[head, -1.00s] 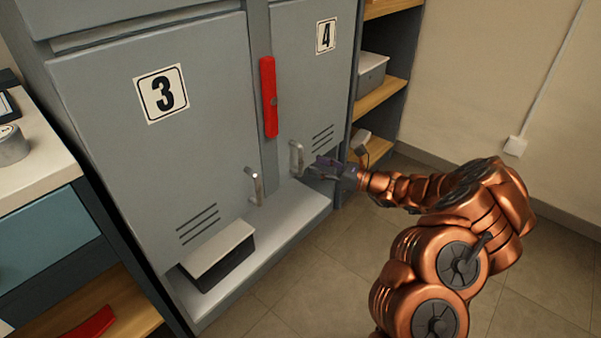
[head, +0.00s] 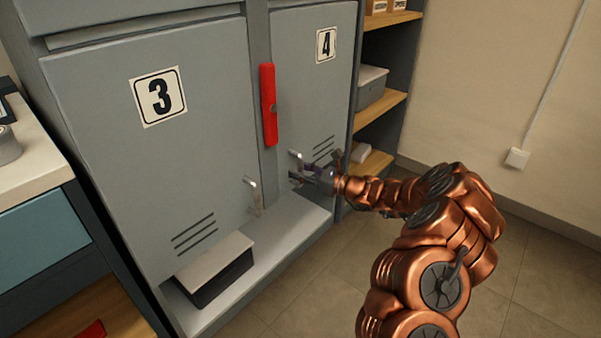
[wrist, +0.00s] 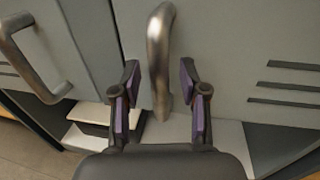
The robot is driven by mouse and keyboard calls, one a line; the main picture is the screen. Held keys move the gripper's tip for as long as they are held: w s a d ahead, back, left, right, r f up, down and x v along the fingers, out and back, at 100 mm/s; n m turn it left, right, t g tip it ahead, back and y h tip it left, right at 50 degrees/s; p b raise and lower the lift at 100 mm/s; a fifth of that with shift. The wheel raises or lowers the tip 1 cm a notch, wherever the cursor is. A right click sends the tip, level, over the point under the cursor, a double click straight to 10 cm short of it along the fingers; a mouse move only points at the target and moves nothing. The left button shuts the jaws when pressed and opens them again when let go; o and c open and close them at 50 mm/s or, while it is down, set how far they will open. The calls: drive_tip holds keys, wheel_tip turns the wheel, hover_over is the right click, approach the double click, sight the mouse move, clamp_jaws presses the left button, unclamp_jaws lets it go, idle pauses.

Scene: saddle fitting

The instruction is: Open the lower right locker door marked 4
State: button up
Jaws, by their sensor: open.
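The grey locker door marked 4 (head: 310,90) is closed at the lower right of the locker, with slots low on its right side. Its vertical metal handle (head: 297,155) is partly hidden by my gripper in the head view. My gripper (head: 298,177) is open at that handle. In the wrist view, the handle (wrist: 160,40) runs down between the two purple-padded fingers of my gripper (wrist: 159,78), with a gap on each side. A red bar (head: 268,105) stands upright on the post between the doors; I cannot tell if it overlaps door 4.
Door 3 (head: 120,150) is closed, with its own handle (head: 253,195) to the left. A dark box with a pale lid (head: 215,270) stands on the ledge (head: 290,240) before door 3. Open shelves (head: 385,105) are right of the locker. Floor in front is clear.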

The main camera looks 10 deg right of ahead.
clamp_jaws()
idle(0.6)
